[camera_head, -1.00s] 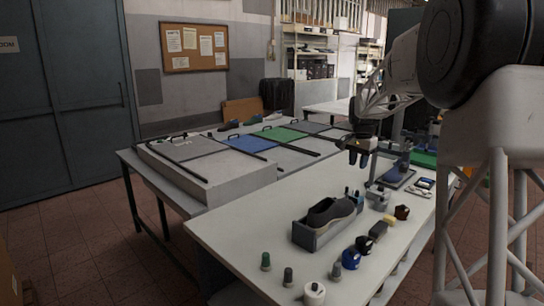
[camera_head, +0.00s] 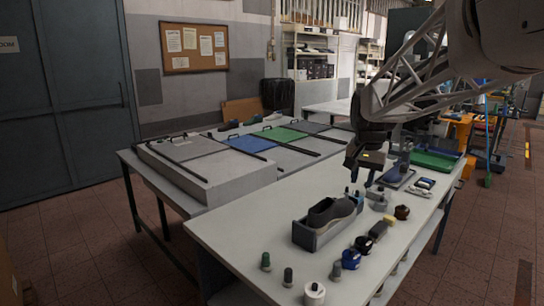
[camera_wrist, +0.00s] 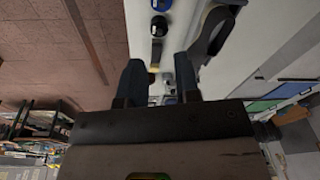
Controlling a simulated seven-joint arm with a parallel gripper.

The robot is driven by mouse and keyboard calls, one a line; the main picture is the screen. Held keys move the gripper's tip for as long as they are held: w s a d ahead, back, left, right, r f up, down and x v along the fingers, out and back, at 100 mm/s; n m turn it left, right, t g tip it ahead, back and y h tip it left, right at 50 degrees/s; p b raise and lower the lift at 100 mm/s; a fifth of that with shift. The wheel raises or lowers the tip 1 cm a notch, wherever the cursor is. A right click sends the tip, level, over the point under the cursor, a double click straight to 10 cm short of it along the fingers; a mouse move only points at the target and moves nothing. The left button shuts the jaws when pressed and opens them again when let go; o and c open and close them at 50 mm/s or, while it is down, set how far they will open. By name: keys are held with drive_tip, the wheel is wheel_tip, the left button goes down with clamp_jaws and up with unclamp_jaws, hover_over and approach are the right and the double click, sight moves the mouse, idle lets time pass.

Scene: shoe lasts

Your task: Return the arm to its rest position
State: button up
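My gripper (camera_head: 365,180) hangs above the far part of the white workbench (camera_head: 225,237), beyond the grey box with the dark shoe (camera_head: 331,211). In the wrist view my gripper (camera_wrist: 158,80) shows two dark fingers spread apart with nothing between them. Bench and small items show past the gap. The fingers touch nothing that I can see. My arm reaches in from the upper right of the head view.
Bottles and knobs (camera_head: 351,259) line the bench's right side. A green tray (camera_head: 437,160) lies at the far end. A second table with a grey slab (camera_head: 205,180) and blue and green panels stands behind left. Open floor lies to the right.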

drive_tip(key=s+a+f+n, duration=0.1)
drive_tip(key=s+f+n, duration=0.1)
drive_tip(key=s, duration=0.9)
drive_tip(key=s+a+f+n, duration=0.1)
drive_tip(key=s+f, duration=0.3)
drive_tip(key=s, duration=0.7)
drive_tip(key=s+a+f+n+t, duration=0.1)
drive_tip(key=s+a+f+n, duration=0.1)
drive_tip(key=s, duration=1)
drive_tip(key=shift+a+f+n, duration=0.3)
drive_tip(key=shift+a+f, duration=0.2)
drive_tip(key=shift+f, duration=0.45)
